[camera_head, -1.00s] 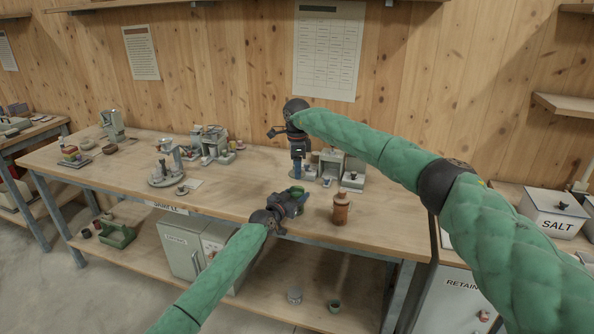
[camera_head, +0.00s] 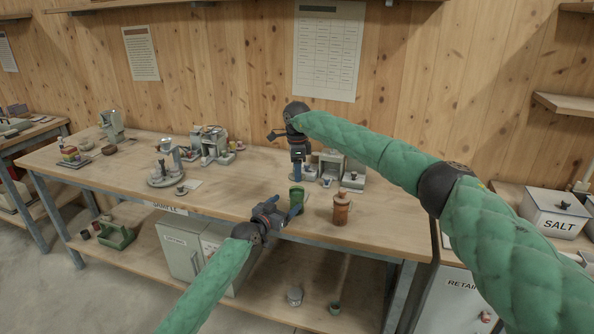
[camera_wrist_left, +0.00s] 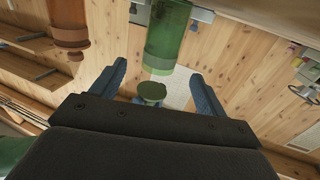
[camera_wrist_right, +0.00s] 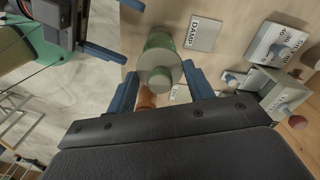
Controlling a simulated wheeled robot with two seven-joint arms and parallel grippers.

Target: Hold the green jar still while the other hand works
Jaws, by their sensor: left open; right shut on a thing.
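The green jar (camera_head: 297,200) stands upright near the bench's front edge. It also shows between the fingers in the left wrist view (camera_wrist_left: 168,40) and in the right wrist view (camera_wrist_right: 158,42). My left gripper (camera_head: 288,212) is open beside the jar, at its front left, and holds nothing. My right gripper (camera_head: 298,178) points down above the jar. It is shut on a round green lid-like piece (camera_wrist_right: 160,76). This piece also shows in the left wrist view (camera_wrist_left: 152,91), where it looks apart from the jar's rim.
A brown bottle-like thing (camera_head: 341,208) stands close to the jar's right. Grey and white boxes (camera_head: 330,166) stand behind it. A round stand (camera_head: 166,180) is to the left on the bench (camera_head: 235,200). The bench front left of the jar is clear.

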